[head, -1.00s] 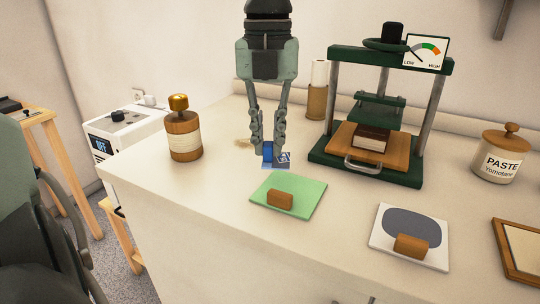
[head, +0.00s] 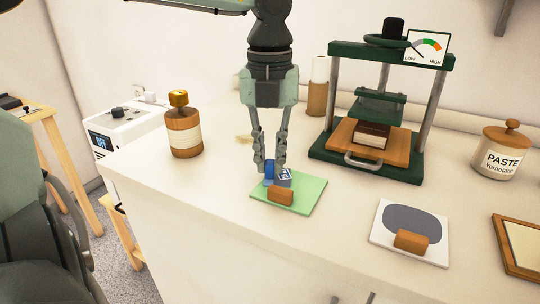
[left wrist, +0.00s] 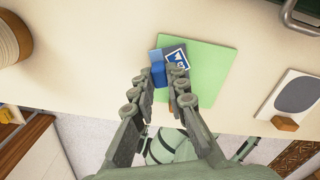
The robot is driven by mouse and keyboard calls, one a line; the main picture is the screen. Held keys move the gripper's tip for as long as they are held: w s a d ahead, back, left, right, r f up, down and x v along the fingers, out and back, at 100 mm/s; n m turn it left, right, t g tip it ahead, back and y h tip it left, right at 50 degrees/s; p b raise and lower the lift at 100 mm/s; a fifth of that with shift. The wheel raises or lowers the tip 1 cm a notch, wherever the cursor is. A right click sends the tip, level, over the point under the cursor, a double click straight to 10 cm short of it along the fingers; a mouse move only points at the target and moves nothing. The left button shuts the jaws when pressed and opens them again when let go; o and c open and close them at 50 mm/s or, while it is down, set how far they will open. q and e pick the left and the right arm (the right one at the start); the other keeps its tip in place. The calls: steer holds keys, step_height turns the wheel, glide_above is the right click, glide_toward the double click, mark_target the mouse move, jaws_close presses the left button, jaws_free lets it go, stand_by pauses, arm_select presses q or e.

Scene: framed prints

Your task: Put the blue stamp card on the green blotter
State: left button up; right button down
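The blue stamp card (head: 285,176) has a pale stamp print and a raised blue block. It shows in the left wrist view (left wrist: 176,57) too. My left gripper (head: 269,173) points down with its fingers closed about the blue block; its fingertips (left wrist: 164,78) hide part of the card. The card is over the back left part of the green blotter (head: 305,192), and in the left wrist view it overlaps the blotter's left edge. I cannot tell whether it touches the blotter. A brown wooden block (head: 280,195) sits at the blotter's front. My right gripper is not in view.
A green press (head: 366,173) stands behind and right. A wooden jar with a gold knob (head: 184,134) stands left. A white card with a grey oval and wooden block (head: 383,237) lies right. A paste jar (head: 501,155) is far right. The counter's front edge is close.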

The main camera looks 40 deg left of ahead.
mark_target(270, 162)
arm_select(q)
steer(key=o, duration=0.4)
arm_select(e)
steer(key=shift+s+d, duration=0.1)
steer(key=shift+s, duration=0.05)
arm_select(q)
steer(key=shift+r, duration=0.15)
